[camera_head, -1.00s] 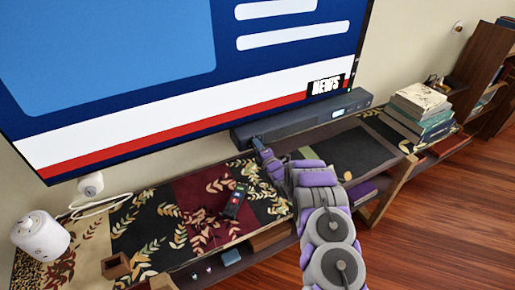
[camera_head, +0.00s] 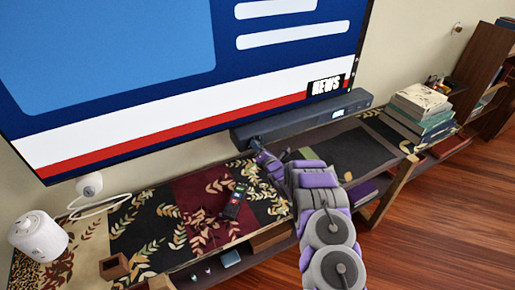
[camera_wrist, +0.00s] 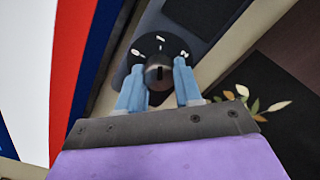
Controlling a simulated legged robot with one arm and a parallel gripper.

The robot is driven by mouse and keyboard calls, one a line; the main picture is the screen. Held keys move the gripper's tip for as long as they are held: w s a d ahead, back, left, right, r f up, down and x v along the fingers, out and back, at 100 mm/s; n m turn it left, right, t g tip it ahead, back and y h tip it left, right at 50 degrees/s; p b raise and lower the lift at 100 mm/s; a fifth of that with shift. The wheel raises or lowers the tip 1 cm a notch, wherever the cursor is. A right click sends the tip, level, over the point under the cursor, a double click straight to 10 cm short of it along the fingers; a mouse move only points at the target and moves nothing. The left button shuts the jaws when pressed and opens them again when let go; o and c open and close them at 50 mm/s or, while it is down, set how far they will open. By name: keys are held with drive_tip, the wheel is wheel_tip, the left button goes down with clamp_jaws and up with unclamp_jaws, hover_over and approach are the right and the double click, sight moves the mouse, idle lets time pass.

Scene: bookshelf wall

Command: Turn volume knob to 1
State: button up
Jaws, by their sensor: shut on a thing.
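The volume knob (camera_wrist: 159,77) is a dark round knob with a pale slot line on its face, at the left end of a dark soundbar (camera_head: 300,119). White marks sit on the dark dial plate (camera_wrist: 148,46) around it, too small to read surely. My gripper (camera_wrist: 159,84) has its two blue fingers on either side of the knob, shut on it. In the head view my gripper (camera_head: 255,146) reaches the soundbar's left end, and the knob is hidden there. A small lit display (camera_head: 338,113) shows on the soundbar; its figure is unreadable.
A large TV (camera_head: 180,90) hangs just behind and above the soundbar. A white speaker (camera_head: 38,236) stands at left, and stacked books (camera_head: 420,110) at right. The dark mat right of my arm is clear.

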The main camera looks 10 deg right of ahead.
drive_tip(key=shift+s+a+f, duration=0.1)
drive_tip(key=shift+s+f, duration=0.1)
drive_tip(key=shift+f, duration=0.3)
drive_tip(key=o, duration=1)
drive_tip(key=shift+w+r, duration=0.1)
drive_tip(key=shift+o, duration=0.2)
drive_tip(key=shift+r, duration=0.15)
drive_tip(key=p+v, duration=0.3)
drive_tip(key=v, duration=1.4)
